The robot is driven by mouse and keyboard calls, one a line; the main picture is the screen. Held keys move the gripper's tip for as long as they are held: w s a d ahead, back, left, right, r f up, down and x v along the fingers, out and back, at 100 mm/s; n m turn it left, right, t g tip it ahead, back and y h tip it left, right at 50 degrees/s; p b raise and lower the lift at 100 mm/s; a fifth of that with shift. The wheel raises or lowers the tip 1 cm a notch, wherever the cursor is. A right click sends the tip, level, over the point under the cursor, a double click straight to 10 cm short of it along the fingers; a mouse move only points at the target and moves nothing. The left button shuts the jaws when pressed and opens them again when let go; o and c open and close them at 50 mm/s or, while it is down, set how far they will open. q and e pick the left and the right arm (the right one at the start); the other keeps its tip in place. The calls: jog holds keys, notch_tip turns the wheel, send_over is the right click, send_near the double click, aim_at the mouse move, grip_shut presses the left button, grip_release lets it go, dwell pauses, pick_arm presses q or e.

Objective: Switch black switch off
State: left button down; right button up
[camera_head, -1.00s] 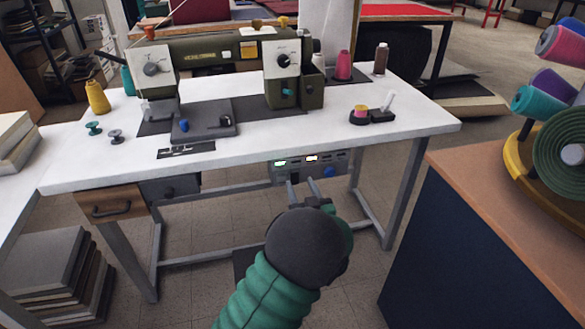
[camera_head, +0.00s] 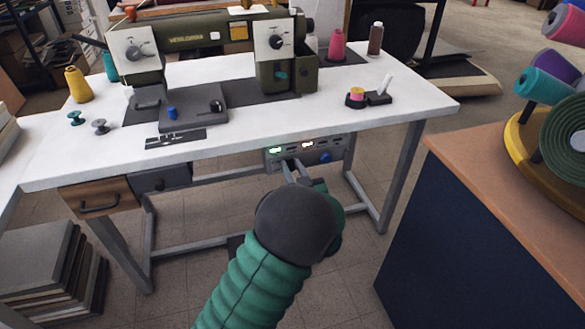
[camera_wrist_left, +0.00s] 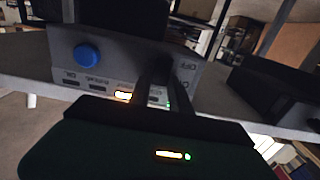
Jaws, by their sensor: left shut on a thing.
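The grey control box (camera_head: 338,152) hangs under the front edge of the white sewing table. Its face has a green light (camera_head: 275,150), an orange light (camera_head: 308,144), a blue knob (camera_head: 325,157) and small dark switches. My left gripper (camera_head: 292,166) reaches its lower front, with the fingertips at the panel between the lights and left of the knob. In the left wrist view, the box face is upside down with the blue knob (camera_wrist_left: 87,56), and my fingers (camera_wrist_left: 161,85) meet it near the lettering. The gripper is shut on the black switch, which the fingers mostly hide. My right gripper is not in view.
The white tabletop (camera_head: 240,130) above carries a green sewing machine (camera_head: 200,42) and spools. A wooden drawer (camera_head: 100,200) and table legs stand around the box. A dark blue cabinet (camera_head: 460,250) with thread cones is at the right. Floor below is open.

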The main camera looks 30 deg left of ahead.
pick_arm(q)
jog(key=shift+f+b, duration=0.3)
jog(key=f+t+y+b, duration=0.1)
jog(key=b, duration=0.1)
jog(key=shift+b, duration=0.35)
jog(key=shift+d+t+y, duration=0.1)
jog(key=shift+t+y, duration=0.2)
jog(key=shift+y, duration=0.1)
jog(key=shift+r, duration=0.3)
jog(key=c, duration=1.2)
grip_release()
